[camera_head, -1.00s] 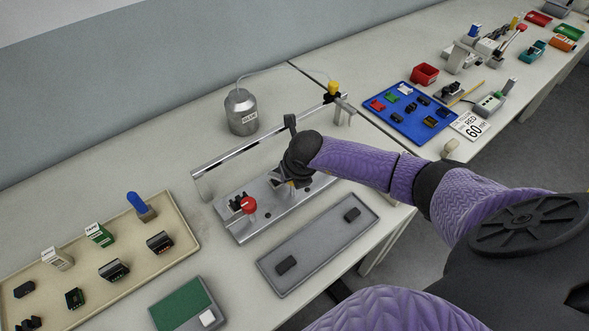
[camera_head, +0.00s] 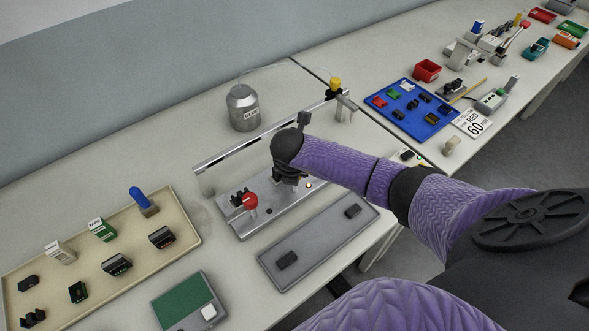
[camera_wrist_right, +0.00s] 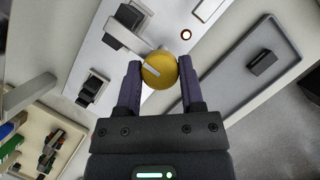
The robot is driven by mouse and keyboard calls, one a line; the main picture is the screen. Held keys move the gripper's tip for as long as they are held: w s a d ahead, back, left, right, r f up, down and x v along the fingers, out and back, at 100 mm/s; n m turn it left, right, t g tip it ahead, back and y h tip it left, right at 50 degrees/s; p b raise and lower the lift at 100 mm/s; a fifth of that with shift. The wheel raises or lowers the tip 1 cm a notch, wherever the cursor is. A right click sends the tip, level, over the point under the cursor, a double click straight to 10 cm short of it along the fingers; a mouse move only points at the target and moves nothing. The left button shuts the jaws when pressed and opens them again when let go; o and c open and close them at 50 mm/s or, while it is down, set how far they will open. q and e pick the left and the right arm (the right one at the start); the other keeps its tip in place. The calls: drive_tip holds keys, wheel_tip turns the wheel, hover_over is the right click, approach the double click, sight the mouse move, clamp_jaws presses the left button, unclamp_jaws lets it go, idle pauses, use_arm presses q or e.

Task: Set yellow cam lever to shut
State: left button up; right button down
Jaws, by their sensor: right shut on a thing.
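The yellow cam lever shows in the right wrist view as a round yellow knob (camera_wrist_right: 160,70) on a grey arm running up and left to a dark block (camera_wrist_right: 128,17) on the metal plate. My right gripper (camera_wrist_right: 159,72) is shut on the yellow knob, one finger on each side. In the head view my wrist hides the knob and most of the gripper, above the metal fixture plate (camera_head: 264,226). A red-knobbed lever (camera_head: 250,202) stands to the left on the same plate. My left gripper is not in view.
A rail (camera_head: 235,150) runs behind the plate, with a silver canister (camera_head: 243,108) behind it. A grey tray (camera_head: 320,247) lies in front and a beige tray (camera_head: 182,217) to the left. A small lamp (camera_wrist_right: 214,34) on the plate looks lit.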

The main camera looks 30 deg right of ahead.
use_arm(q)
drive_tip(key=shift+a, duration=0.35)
use_arm(e)
drive_tip(key=shift+c, duration=1)
unclamp_jaws()
drive_tip(key=shift+r, duration=0.2)
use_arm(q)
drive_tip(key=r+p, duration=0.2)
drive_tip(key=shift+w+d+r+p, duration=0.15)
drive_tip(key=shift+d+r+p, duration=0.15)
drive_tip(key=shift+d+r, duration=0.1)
use_arm(e)
drive_tip(key=v, duration=0.9)
drive_tip(key=shift+a+r, duration=0.2)
drive_tip(key=shift+r, duration=0.05)
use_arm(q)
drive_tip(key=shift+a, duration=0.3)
use_arm(e)
drive_tip(key=shift+s, duration=0.15)
